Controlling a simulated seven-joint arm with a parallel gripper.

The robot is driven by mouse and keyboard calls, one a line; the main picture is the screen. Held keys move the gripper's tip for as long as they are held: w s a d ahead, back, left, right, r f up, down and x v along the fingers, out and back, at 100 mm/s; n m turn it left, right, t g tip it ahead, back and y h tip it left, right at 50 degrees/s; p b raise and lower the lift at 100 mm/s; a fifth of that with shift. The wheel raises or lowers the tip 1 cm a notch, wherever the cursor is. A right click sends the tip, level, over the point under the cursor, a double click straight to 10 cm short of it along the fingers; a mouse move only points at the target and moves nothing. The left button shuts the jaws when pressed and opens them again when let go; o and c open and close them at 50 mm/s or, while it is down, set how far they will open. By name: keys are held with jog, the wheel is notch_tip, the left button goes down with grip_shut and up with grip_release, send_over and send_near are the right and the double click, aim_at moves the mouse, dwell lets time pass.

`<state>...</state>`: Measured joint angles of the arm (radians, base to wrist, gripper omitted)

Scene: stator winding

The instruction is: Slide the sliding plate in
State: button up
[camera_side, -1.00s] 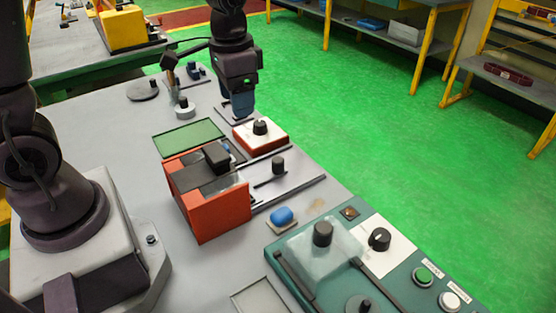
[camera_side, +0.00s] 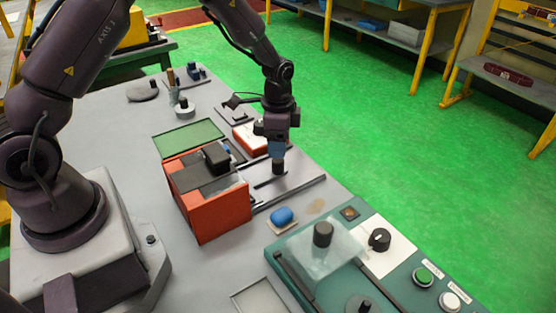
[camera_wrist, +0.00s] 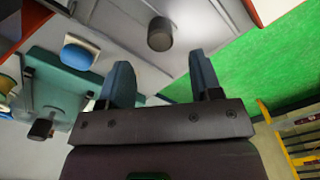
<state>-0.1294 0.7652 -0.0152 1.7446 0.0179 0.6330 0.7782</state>
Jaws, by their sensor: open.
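The sliding plate (camera_side: 298,172) is a light grey plate lying between dark rails, sticking out from the right side of an orange box (camera_side: 215,212). Its upright black knob (camera_side: 279,168) shows under my gripper (camera_side: 277,155). In the wrist view the knob (camera_wrist: 160,35) appears just beyond and between my two blue fingertips (camera_wrist: 161,68), with clear gaps to both. My gripper points down over the knob, open and empty. I cannot tell exactly how high the fingertips are above it.
A teal control panel (camera_side: 290,258) with knobs and buttons is at front right. An orange-edged white box (camera_side: 246,138) stands behind the rails. A green panel (camera_side: 188,137) lies behind the orange box.

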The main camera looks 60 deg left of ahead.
aim_at(278, 161)
notch_tip(278, 161, down, 6)
jog(key=shift+f, duration=0.1)
jog(key=shift+c, duration=0.4)
